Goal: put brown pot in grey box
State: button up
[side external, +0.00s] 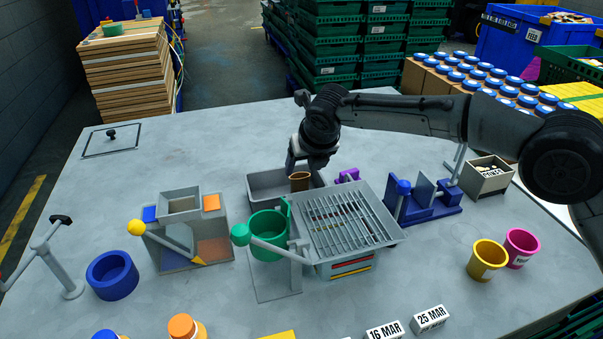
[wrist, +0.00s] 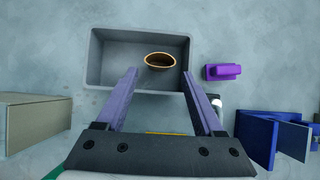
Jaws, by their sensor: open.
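The brown pot (side external: 300,182) shows at the right part of the grey box (side external: 262,188), just below my gripper (side external: 308,164) in the side external view. In the wrist view the brown pot (wrist: 160,62) lies within the outline of the grey box (wrist: 97,60), toward its right side, with its open rim showing. My gripper (wrist: 160,74) is open, with one finger on each side of the pot and a gap to each. The pot's base is hidden, so I cannot tell whether it rests on the box floor.
A purple object (wrist: 222,72) stands right of the box. A slotted grey rack (side external: 345,225) and a green cup (side external: 267,238) in a stand are in front of it. A blue fixture (side external: 425,200) is to the right. The table behind the box is clear.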

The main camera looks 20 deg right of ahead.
jog(key=v, duration=0.4)
jog(key=shift+s+r, duration=0.1)
jog(key=s+d+r+m, duration=0.5)
jog(key=s+d+m, duration=0.35)
jog(key=d, duration=0.25)
jog(key=s+d+r+m, duration=0.6)
jog(key=s+d+m, duration=0.25)
jog(key=d, duration=0.25)
jog(key=s+d+f+m, duration=0.2)
jog(key=s+d+m, duration=0.1)
jog(key=s+m, duration=0.3)
jog(key=s+d+f+m, duration=0.3)
jog(key=s+m, duration=0.3)
jog(key=s, duration=0.4)
jog(key=s+d+f+m+g, duration=0.1)
jog(key=s+d+f+m, duration=0.2)
jog(key=s+m, duration=0.4)
jog(key=shift+s+d, duration=0.25)
jog(key=shift+s, duration=0.35)
